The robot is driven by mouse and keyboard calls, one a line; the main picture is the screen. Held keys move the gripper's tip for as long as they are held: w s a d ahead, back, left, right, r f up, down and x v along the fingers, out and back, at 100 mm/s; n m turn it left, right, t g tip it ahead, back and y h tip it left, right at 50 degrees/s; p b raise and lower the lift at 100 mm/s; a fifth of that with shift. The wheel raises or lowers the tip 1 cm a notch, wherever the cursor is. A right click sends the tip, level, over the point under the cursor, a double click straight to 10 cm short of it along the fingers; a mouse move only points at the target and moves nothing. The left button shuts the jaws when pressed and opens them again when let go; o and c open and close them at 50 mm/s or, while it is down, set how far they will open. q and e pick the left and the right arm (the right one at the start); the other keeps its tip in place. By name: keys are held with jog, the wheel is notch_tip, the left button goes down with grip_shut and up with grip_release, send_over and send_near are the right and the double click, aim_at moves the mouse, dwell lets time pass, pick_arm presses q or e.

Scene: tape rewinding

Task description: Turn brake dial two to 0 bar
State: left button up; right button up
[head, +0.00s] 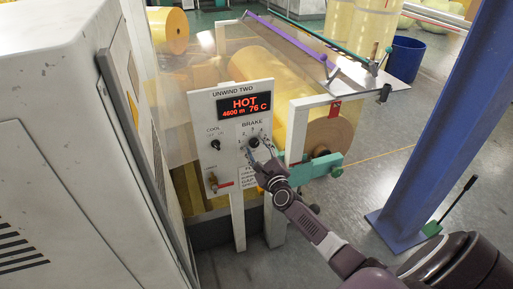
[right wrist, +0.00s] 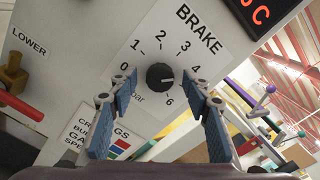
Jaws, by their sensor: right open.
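Brake dial two is a round black knob (right wrist: 160,76) on the white UNWIND TWO panel (head: 262,101). Its scale runs from 0 at the left over the top to 6 below right. A light mark on the knob points right, just below the 4; the 5 is hidden by a finger. In the head view, the dial (head: 254,142) shows just above my right gripper (head: 259,162). In the right wrist view, my right gripper (right wrist: 160,102) is open, its blue-padded fingers apart on either side below the knob. I see no contact. My left gripper is out of view.
A COOL switch (head: 215,145) and a LOWER lever (head: 213,180) sit left of the dial. A red display (head: 244,104) reading HOT is above. A large pale machine housing (head: 70,110) stands left; a blue post (head: 428,130) stands right.

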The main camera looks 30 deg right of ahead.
jog(key=c, duration=1.1)
jog(key=shift+c, duration=0.2)
